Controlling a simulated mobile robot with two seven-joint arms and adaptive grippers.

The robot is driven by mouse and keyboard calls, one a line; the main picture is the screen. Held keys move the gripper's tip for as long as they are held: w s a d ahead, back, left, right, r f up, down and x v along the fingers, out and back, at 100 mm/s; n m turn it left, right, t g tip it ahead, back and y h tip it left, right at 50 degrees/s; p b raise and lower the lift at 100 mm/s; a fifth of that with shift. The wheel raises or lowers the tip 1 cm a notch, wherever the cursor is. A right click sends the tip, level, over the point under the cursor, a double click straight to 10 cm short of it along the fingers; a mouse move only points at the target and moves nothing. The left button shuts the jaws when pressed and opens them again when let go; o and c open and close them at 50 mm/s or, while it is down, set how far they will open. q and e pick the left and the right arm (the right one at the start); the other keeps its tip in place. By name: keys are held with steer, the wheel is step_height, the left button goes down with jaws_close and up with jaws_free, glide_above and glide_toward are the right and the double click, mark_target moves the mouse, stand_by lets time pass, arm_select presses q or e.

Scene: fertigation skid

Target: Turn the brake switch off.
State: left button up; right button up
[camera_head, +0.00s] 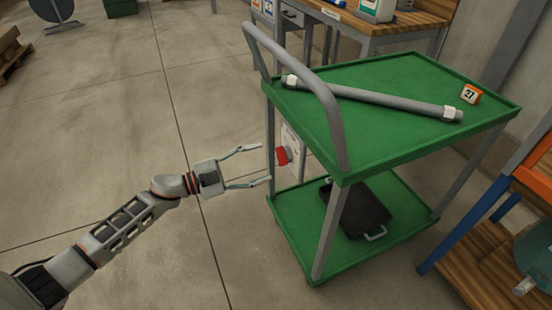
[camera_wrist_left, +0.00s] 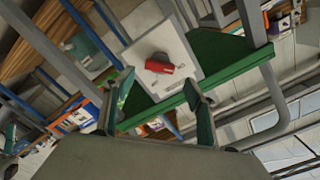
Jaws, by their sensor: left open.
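The brake switch is a red knob (camera_head: 283,156) on a pale upright panel (camera_head: 294,146) fixed at the near left end of a green cart. In the left wrist view the red knob (camera_wrist_left: 159,65) shows on the white panel (camera_wrist_left: 167,45), ahead of and between my fingers. My left gripper (camera_head: 257,165) is open and empty. Its fingertips are close to the cart's left post, just left of the red knob, and appear apart from it. My right gripper is in neither view.
The green cart (camera_head: 413,78) carries a grey pipe (camera_head: 380,97) and an orange marker numbered 27 (camera_head: 470,95) on top. A black case (camera_head: 357,209) lies on its lower shelf. Its grey handle (camera_head: 314,82) rises near the switch.

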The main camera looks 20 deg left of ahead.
mark_target(278, 158)
arm_select(q)
steer(key=x, duration=0.4)
steer(key=shift+f, duration=0.2)
steer(key=shift+b+x, duration=0.3)
steer(key=shift+x, duration=0.45)
steer(key=shift+r, duration=0.1)
steer(key=c, duration=1.1)
